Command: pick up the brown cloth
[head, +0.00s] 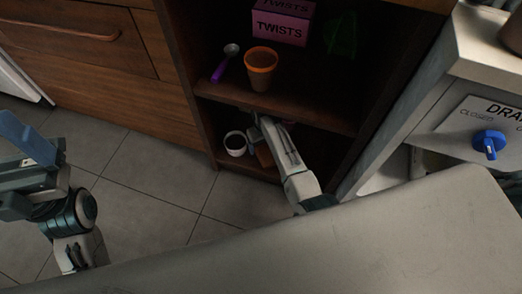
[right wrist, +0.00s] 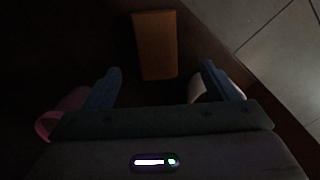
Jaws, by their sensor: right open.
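In the head view the right gripper (head: 257,130) reaches into the lower shelf, partly hidden. My left gripper (head: 32,150) is at the far left, away from the shelf; its opening is unclear.
A white cup with dark contents (head: 235,144) stands left of my right gripper on the lower shelf. The shelf above (head: 300,112) holds an orange-rimmed cup (head: 261,68), a purple-handled scoop (head: 224,62), and a pink TWISTS box (head: 282,22).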

